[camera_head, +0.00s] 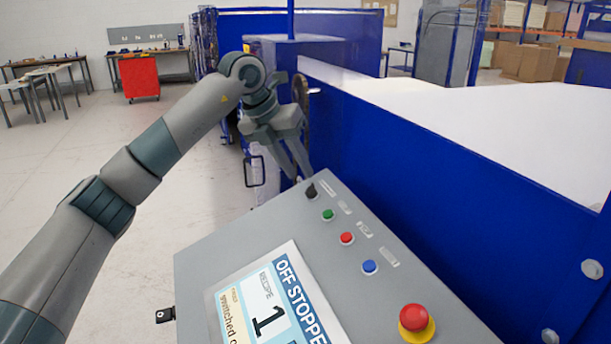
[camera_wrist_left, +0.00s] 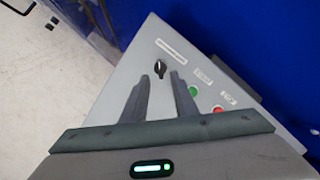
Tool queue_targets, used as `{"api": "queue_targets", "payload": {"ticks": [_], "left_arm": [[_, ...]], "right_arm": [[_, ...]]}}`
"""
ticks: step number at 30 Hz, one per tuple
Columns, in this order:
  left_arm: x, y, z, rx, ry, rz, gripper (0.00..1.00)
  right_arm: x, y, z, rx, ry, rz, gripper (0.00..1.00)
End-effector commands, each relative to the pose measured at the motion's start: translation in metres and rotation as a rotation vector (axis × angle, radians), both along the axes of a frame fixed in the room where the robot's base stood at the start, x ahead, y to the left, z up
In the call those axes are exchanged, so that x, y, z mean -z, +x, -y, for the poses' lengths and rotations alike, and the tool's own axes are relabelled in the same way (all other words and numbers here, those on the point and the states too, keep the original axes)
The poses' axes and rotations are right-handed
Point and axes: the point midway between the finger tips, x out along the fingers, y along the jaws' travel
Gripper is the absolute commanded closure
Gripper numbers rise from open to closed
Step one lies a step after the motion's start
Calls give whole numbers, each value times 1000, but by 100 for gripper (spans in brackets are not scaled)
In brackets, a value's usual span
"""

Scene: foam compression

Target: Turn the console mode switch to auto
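The console (camera_head: 262,215) is a grey box with a tilted face. Its black mode switch (camera_head: 311,191) sits at the far corner of the face, and shows in the left wrist view (camera_wrist_left: 160,68) as a black knob. My left gripper (camera_head: 300,178) is just above and beyond the switch, pointing down at it. In the left wrist view its two fingers (camera_wrist_left: 168,78) stand apart, with the switch just past the tips and between them. Nothing is held. The display (camera_head: 275,300) reads "OFF STOPPED" and "RECIPE 1". My right gripper is not in view.
Green (camera_head: 328,215), red (camera_head: 347,238) and blue (camera_head: 370,267) buttons run along the console edge, with a red emergency stop (camera_head: 414,318) on a yellow base nearby. A blue machine wall (camera_head: 420,170) stands close behind the console. Open floor lies to the left.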

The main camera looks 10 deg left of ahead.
Motion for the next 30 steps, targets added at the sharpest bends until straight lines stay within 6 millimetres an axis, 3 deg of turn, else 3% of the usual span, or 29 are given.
{"api": "queue_targets", "payload": {"ticks": [10, 23, 27, 30], "left_arm": [[40, 15, 15, 0, -1, -2, 74], [48, 17, 18, 0, 0, 1, 74], [48, 17, 18, 0, 0, 1, 100], [48, 17, 18, 0, 0, 0, 100]], "right_arm": [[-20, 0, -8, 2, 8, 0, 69], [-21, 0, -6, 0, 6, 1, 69], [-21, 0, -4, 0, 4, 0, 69], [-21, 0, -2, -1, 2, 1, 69]]}}
